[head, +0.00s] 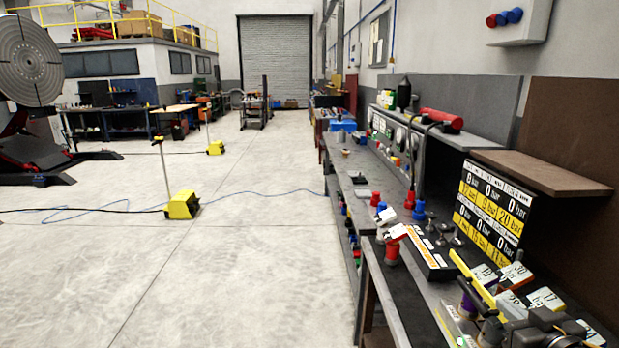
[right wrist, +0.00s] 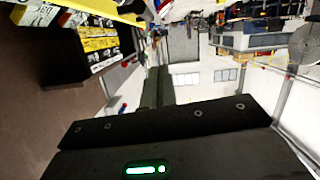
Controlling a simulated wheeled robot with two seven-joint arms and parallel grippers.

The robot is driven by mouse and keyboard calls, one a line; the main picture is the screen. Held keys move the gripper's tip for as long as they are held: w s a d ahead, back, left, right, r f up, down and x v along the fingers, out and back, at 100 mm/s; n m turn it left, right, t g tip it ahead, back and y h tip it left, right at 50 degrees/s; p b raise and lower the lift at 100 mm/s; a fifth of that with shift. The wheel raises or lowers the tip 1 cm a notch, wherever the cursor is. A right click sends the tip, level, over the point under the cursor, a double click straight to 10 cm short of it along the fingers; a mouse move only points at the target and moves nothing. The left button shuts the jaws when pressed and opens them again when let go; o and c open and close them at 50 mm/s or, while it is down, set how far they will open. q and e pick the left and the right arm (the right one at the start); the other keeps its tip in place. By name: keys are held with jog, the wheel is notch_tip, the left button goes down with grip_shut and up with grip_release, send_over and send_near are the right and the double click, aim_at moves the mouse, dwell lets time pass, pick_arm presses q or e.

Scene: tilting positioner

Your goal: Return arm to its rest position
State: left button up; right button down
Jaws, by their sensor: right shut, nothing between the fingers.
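The tilting positioner shows at the left edge of the head view, with a large grey slotted disc (head: 27,58) tilted toward me over a dark and red base (head: 38,152). My right gripper (head: 488,315) is low at the right of the head view, close over the cluttered bench end. It is shut and holds nothing. Its fingertips are hard to make out against the dark parts around them. In the right wrist view only a dark housing with a green light shows along the bottom, and the fingers are hidden. My left gripper is in neither view.
A long workbench (head: 375,250) runs along the right, with red and blue fittings, numbered boxes (head: 545,298) and a black-yellow pressure board (head: 492,208) under a brown shelf (head: 540,172).

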jog(key=w+b, duration=0.1)
jog(key=b, duration=0.3)
send_near(468, 289)
jog(key=w+r, duration=0.3)
jog(key=w, duration=0.1)
jog(key=f+b, duration=0.2)
jog(key=w+f+b, duration=0.1)
jog(key=f+b, duration=0.1)
jog(key=shift+w+f+b, duration=0.1)
jog(key=shift+f+b, duration=0.1)
jog(key=shift+b, duration=0.1)
jog(key=r+p, duration=0.1)
jog(key=r, duration=0.1)
jog(key=r+p, duration=0.1)
jog(key=r, duration=0.1)
jog(key=d+r+p, duration=0.1)
jog(key=r, duration=0.1)
jog(key=shift+p, duration=0.4)
jog(key=d+r+m+y+p, duration=0.3)
jog(key=d+r+m, duration=0.4)
jog(key=d+r, duration=0.6)
jog(key=shift+w+r+m+t, duration=0.2)
jog(key=shift+r+m+t, duration=0.15)
jog(key=shift+r, duration=1.3)
jog(key=shift+d, duration=0.1)
